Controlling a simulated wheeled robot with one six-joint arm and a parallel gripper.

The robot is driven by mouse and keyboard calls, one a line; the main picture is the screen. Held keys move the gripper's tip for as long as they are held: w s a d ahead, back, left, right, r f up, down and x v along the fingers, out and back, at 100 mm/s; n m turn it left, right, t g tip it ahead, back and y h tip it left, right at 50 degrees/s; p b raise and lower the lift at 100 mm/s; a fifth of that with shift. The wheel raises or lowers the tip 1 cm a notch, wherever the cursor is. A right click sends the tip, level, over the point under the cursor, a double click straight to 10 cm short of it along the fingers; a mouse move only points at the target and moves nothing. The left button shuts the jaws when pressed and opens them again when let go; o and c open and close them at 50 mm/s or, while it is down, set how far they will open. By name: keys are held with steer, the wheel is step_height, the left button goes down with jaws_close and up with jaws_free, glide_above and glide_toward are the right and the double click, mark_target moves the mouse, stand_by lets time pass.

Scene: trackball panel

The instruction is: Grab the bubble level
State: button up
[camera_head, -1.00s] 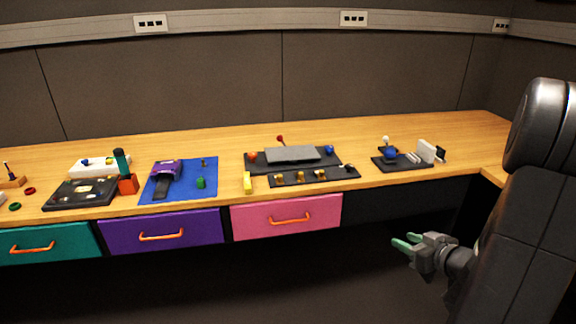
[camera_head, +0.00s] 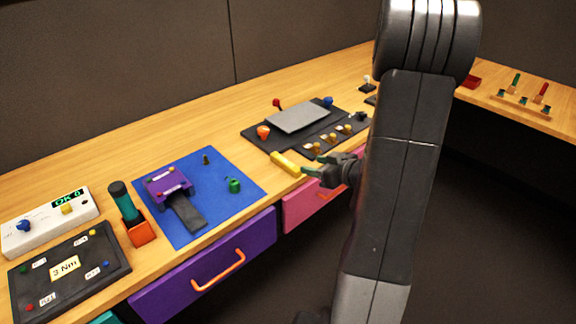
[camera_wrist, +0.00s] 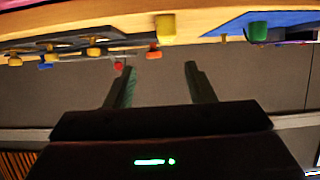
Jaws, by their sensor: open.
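The bubble level appears to be the small yellow bar (camera_head: 287,164) lying on the wood near the desk's front edge, between the blue mat and the dark panel. In the wrist view a yellow block (camera_wrist: 166,28), seen end-on at the top, looks like the same bar. My gripper (camera_head: 317,163) is just right of the bar in the head view, apart from it as far as I can tell. Its green fingers (camera_wrist: 160,67) are spread and empty in the wrist view, which appears upside down. My arm hides part of the desk behind it.
The dark trackball panel (camera_head: 257,137) with knobs stands behind the bar. The blue mat (camera_head: 213,227) with a purple device lies to the left. The open purple drawer front (camera_head: 170,293) and the pink drawer (camera_head: 296,212) are below the edge.

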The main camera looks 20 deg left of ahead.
mark_target(289, 164)
steer(key=x, duration=0.6)
steer(key=shift+s+a, duration=0.2)
steer(key=shift+a, duration=0.3)
steer(key=shift+s+f+b+x, duration=0.1)
steer(key=shift+f+b+x, duration=0.1)
steer(key=shift+x, duration=1.15)
steer(key=shift+s+f+b+x, duration=0.1)
steer(key=shift+f+b+x, duration=0.1)
steer(key=shift+x, duration=1.2)
steer(key=shift+d, duration=0.1)
steer(key=shift+c, duration=0.2)
jaws_close()
